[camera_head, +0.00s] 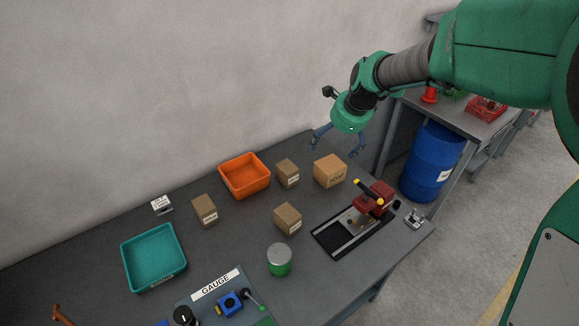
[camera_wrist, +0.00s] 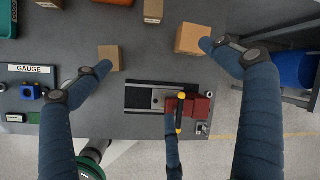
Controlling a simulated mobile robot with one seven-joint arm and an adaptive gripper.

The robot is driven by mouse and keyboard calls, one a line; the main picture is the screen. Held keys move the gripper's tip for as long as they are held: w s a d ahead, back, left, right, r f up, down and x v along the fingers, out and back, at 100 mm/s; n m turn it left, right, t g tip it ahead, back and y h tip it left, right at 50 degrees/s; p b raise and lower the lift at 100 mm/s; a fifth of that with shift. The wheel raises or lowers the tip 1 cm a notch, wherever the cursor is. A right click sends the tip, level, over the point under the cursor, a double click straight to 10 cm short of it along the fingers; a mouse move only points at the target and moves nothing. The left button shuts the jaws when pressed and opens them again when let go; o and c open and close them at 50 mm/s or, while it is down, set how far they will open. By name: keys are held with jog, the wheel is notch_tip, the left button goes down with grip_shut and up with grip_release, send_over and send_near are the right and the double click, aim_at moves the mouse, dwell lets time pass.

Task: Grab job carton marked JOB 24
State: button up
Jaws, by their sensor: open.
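Three small brown cartons with white labels stand on the grey bench in the head view: one at left (camera_head: 205,210), one at the back (camera_head: 288,172) and one in the middle (camera_head: 288,218). A larger, lighter carton (camera_head: 330,171) with dark print stands at the back right. The labels are too small to read, so I cannot tell which is JOB 24. My gripper (camera_head: 340,147) is open and empty, above the bench's back right. In the wrist view, the middle carton (camera_wrist: 109,58) shows near the left fingertip and the larger carton (camera_wrist: 192,39) near the right one.
An orange bin (camera_head: 245,176) and a teal bin (camera_head: 154,257) stand on the bench. A red clamp device (camera_head: 375,196) on a dark base stands at right. A green-and-white can (camera_head: 279,260) and a GAUGE board (camera_head: 215,284) are in front. A blue barrel (camera_head: 430,163) stands beyond.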

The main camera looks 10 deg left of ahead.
jog(key=w+a+f+m+p, duration=0.1)
jog(key=w+a+f+m, duration=0.4)
jog(key=w+a+f, duration=0.3)
jog(key=m+p, duration=0.1)
jog(key=m, duration=0.4)
send_near(287, 169)
jog(key=shift+w+d+g+y, duration=0.3)
jog(key=shift+w+d+g, duration=0.05)
jog(key=shift+d+g, duration=0.15)
jog(key=shift+a, duration=0.1)
jog(key=shift+b+x, duration=0.5)
jog(key=shift+x, duration=3.75)
jog(key=shift+b+x, duration=0.4)
jog(key=shift+x, duration=2.2)
jog(key=shift+s+a, duration=0.1)
jog(key=shift+a, duration=0.1)
